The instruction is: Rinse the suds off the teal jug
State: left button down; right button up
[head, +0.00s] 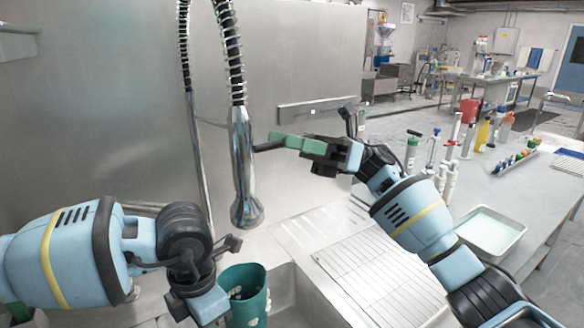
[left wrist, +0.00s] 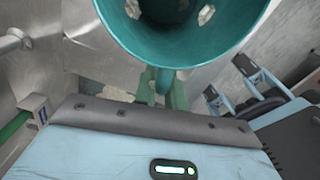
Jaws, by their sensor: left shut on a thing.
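The teal jug (head: 248,282) is upright over the sink at the bottom centre of the head view. White suds patches show on it, and inside its wide mouth in the left wrist view (left wrist: 185,45). My left gripper (left wrist: 163,92) is shut on the jug's handle with its green fingers. A metal spray head (head: 243,165) hangs from a coiled hose above the jug, its nozzle over the jug's rim. My right gripper (head: 285,143) is at the spray head's right side; I cannot tell whether it touches it or how far its fingers are apart. No water shows.
The sink (head: 290,292) lies below the jug, with a ribbed drainboard (head: 360,265) to its right. A shallow tray (head: 490,233) and several bottles (head: 447,150) stand on the right counter. A metal wall (head: 90,100) closes off the back left.

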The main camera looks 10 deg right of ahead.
grip_shut()
dwell(0.4)
jog(key=shift+f+y, duration=0.5)
jog(key=shift+y, duration=0.4)
grip_release()
